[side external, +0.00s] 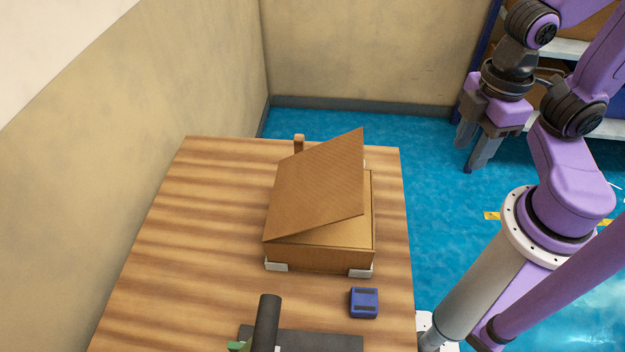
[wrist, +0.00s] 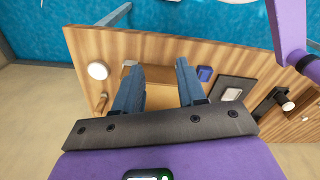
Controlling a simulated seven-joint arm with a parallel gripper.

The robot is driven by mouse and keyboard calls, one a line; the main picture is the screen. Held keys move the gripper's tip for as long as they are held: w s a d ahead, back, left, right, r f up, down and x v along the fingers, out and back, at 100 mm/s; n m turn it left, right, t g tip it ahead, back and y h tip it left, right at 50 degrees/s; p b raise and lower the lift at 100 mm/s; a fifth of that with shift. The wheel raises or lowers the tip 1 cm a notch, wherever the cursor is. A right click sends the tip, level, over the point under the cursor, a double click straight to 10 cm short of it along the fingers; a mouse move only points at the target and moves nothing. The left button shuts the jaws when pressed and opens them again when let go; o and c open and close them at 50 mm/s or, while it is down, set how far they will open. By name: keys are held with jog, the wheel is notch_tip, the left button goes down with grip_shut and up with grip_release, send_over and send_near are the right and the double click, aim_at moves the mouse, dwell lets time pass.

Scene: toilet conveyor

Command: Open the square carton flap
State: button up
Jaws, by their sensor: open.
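The square brown carton (side external: 320,257) sits on the wooden table in the side external view, with pale pads at its lower front corners. Its flap (side external: 318,185) is partly raised: it slopes up from the left edge to the right, leaving a gap along the front and right. My gripper (side external: 465,158) is open and empty, off to the right of the table and apart from the carton, with fingers pointing down. In the wrist view my gripper (wrist: 158,66) shows two spread fingers with nothing held.
A blue block (side external: 364,302) lies in front of the carton; it also shows in the wrist view (wrist: 205,74). A black cylinder (side external: 266,323) stands by a dark plate at the near edge. A wooden peg (side external: 299,143) is behind the carton. The table's left side is clear.

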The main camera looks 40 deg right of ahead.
jog(key=c, duration=0.5)
jog(key=shift+w+d+f, duration=0.1)
jog(key=shift+w+f, duration=0.1)
jog(key=shift+w, duration=0.05)
grip_shut()
jog(key=w+d+f+m+g+y, duration=0.55)
jog(key=d+f+m+g, duration=0.35)
jog(key=m, duration=0.9)
jog(key=a+f+m+t+y, duration=0.1)
jog(key=a+m+t+y, duration=0.2)
jog(key=m+t, duration=0.7)
jog(key=s+a+f+m+t+y, duration=0.1)
jog(key=a+m+t+y, duration=0.3)
jog(key=m+t, duration=0.7)
jog(key=shift+s+f+m+t+y, duration=0.15)
jog(key=shift+f+m+t+y, duration=0.15)
jog(key=shift+f+t+y, duration=0.65)
